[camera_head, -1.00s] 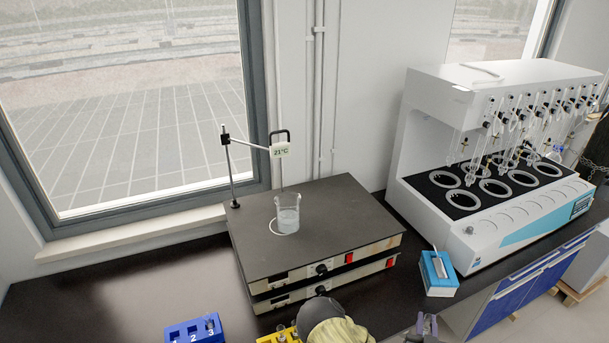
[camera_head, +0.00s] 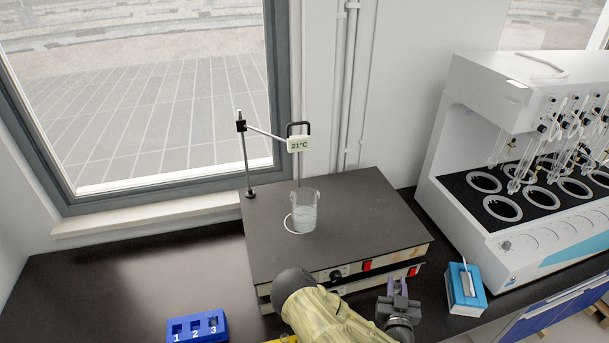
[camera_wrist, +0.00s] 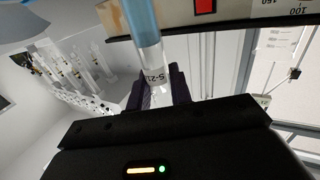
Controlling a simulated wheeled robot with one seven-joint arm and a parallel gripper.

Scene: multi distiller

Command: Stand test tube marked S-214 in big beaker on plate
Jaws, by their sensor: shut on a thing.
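The test tube (camera_wrist: 152,62) is in the wrist view, with a blue upper part and a label of which "S-21" can be read. My gripper (camera_wrist: 158,88) is shut on it. In the head view my gripper (camera_head: 398,287) is in front of the hot plate's right front, and the tube cannot be made out there. The big beaker (camera_head: 304,210) is clear glass with some liquid and stands upright on the dark top of the plate (camera_head: 360,215). My gripper is to the right of the beaker and nearer the camera, apart from it.
A thermometer stand (camera_head: 246,165) with a 21°C display rises behind the beaker. A blue numbered rack (camera_head: 197,326) is front left. A blue box (camera_head: 466,287) lies right of my gripper, before the white distiller (camera_head: 520,100). The bench at left is clear.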

